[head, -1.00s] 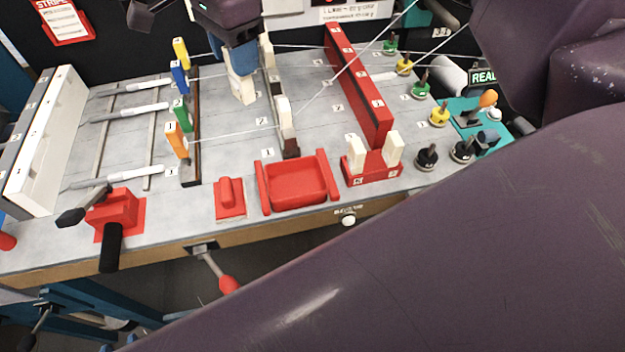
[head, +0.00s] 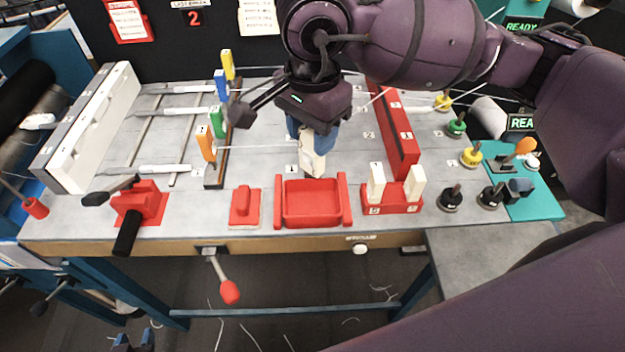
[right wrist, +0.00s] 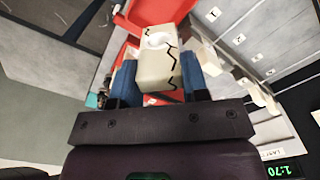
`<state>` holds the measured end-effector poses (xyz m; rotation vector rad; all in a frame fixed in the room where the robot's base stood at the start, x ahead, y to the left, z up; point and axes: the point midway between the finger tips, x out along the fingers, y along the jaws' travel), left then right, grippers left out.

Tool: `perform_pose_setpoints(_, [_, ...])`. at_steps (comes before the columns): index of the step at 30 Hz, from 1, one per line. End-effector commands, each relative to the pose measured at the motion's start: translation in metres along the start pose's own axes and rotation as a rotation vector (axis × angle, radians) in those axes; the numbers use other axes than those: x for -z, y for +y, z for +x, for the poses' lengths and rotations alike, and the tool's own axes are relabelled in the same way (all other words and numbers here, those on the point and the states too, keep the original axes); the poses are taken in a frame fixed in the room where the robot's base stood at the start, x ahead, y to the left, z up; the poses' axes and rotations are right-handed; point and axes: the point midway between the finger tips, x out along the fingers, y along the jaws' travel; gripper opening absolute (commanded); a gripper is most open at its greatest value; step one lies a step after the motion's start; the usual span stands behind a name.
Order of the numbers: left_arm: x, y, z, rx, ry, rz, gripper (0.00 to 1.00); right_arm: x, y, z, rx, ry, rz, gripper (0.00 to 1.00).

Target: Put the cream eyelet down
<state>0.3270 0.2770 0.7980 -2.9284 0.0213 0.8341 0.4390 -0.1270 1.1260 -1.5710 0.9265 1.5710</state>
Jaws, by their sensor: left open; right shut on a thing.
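The cream eyelet (head: 314,160) is a pale block with a black zigzag line, seen in the head view behind the red tray (head: 312,223). My right gripper (head: 308,145) is shut on it, its blue fingers on either side. In the right wrist view the eyelet (right wrist: 157,62) sits between the blue fingers (right wrist: 160,80), with red behind it. The head view does not clearly show whether its lower end touches the board. My left gripper (head: 134,343) shows only as two blue fingertips at the bottom left edge, apart and empty.
Two cream pieces stand upright in a red holder (head: 392,208) right of the tray. A long red bar (head: 398,140) stands behind. A red block (head: 244,207) and red clamp (head: 137,203) lie left. Coloured handles (head: 205,146) stand along a dark rail; threads cross the board (head: 265,160).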

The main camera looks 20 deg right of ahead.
Motion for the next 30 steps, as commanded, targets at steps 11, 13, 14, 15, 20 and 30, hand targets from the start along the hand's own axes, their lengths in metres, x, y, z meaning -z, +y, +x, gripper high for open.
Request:
perform_pose_setpoints(11, [-0.002,0.0,-0.002,0.001,-0.006,-0.003,0.43,0.0,0.0,0.067,0.0,-0.001,0.001,0.0])
perform_pose_setpoints(13, [-0.004,0.001,-0.003,0.001,-0.01,-0.004,0.43,-0.001,0.0,0.071,0.0,-0.002,0.0,0.0])
perform_pose_setpoints(14, [-0.005,0.001,-0.004,0.002,-0.011,-0.005,0.43,-0.001,0.0,0.072,0.0,-0.002,0.0,0.0])
perform_pose_setpoints(15, [-0.006,0.001,-0.004,0.002,-0.014,-0.006,0.43,-0.001,0.0,0.073,0.0,-0.002,0.0,0.0])
perform_pose_setpoints(20, [-0.007,0.001,-0.005,0.002,-0.016,-0.006,0.43,-0.001,0.0,0.087,-0.002,-0.002,0.0,0.0])
perform_pose_setpoints(30, [-0.004,0.001,-0.003,0.001,-0.01,-0.005,0.43,0.0,-0.001,0.115,0.001,0.0,0.0,0.0])
